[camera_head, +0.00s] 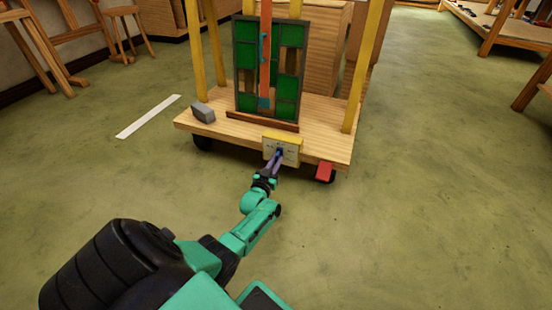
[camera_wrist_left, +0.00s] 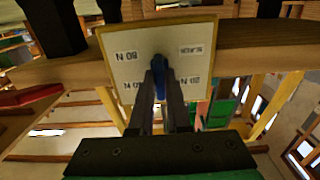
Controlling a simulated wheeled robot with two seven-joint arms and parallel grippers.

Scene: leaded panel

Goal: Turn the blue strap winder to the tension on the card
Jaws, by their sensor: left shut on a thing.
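The blue strap winder (camera_wrist_left: 159,68) stands at the middle of a pale plate (camera_wrist_left: 118,70) on the cart's front edge. Several marks in "N" show upside down around it in the left wrist view; one looks like 80 N, others are too small to read surely. In the head view the plate (camera_head: 292,158) is partly behind my gripper. My left gripper (camera_wrist_left: 159,88) is shut on the winder, with a finger on each side; it also shows in the head view (camera_head: 276,162). A green leaded panel (camera_head: 287,62) stands upright on the cart with an orange strap (camera_head: 265,70) down its front.
The wooden cart (camera_head: 215,131) has yellow posts (camera_head: 366,60) and dark wheels. A grey block (camera_head: 203,112) lies on its left end. A white strip (camera_head: 147,117) lies on the floor. The floor at right is clear.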

